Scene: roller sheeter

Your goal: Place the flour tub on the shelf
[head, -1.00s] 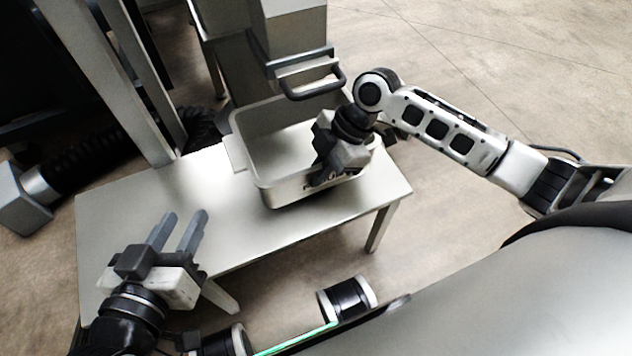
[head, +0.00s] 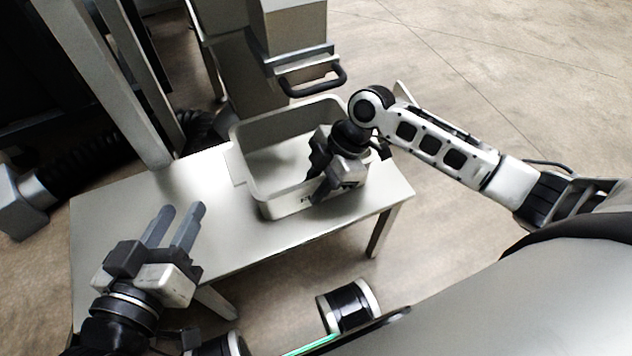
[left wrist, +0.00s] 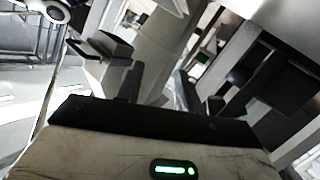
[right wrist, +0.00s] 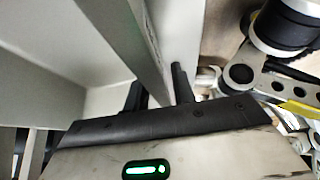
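The flour tub (head: 256,185) is a pale open rectangular bin with a side lug, sitting over the steel table. Dark lettering on its near wall is partly covered by my right gripper. My right gripper (head: 318,190) is at the tub's near wall. In the right wrist view the tub wall (right wrist: 132,42) runs between the fingertips (right wrist: 158,88), which look shut on it. My left gripper (head: 178,222) is open and empty over the left part of the table, apart from the tub. Its spread fingers show in the left wrist view (left wrist: 158,88). I cannot pick out the shelf with certainty.
The steel table (head: 130,215) has bare room left of the tub. A grey machine with a black handle (head: 318,82) stands close behind the tub. A metal post (head: 110,75) rises behind the table's left part. Open floor (head: 500,90) lies to the right.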

